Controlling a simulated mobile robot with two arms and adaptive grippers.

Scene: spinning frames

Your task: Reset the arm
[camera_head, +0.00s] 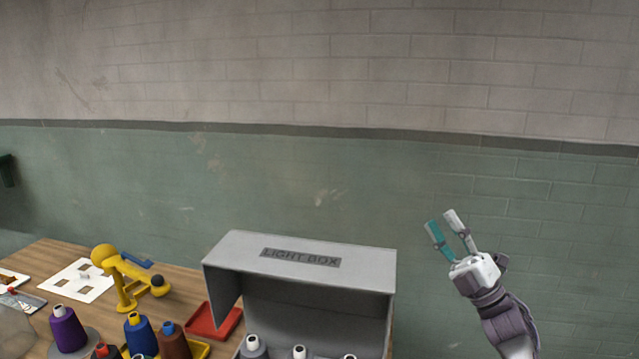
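My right gripper (442,220) is raised at the right of the head view, in front of the green part of the wall. Its two fingers, one teal and one grey-white, point up and slightly left with a clear gap between them. It is open and empty, apart from every object, to the right of the light box. My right arm (508,322) comes up from the bottom edge. My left gripper is not in view.
A grey light box (222,286) stands on the wooden table (45,257) with several spools at its front. A yellow device (122,280), red tray (200,322), purple cone (68,328), blue cone (140,335) and white sheet (92,291) are further left. Space around the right gripper looks clear.

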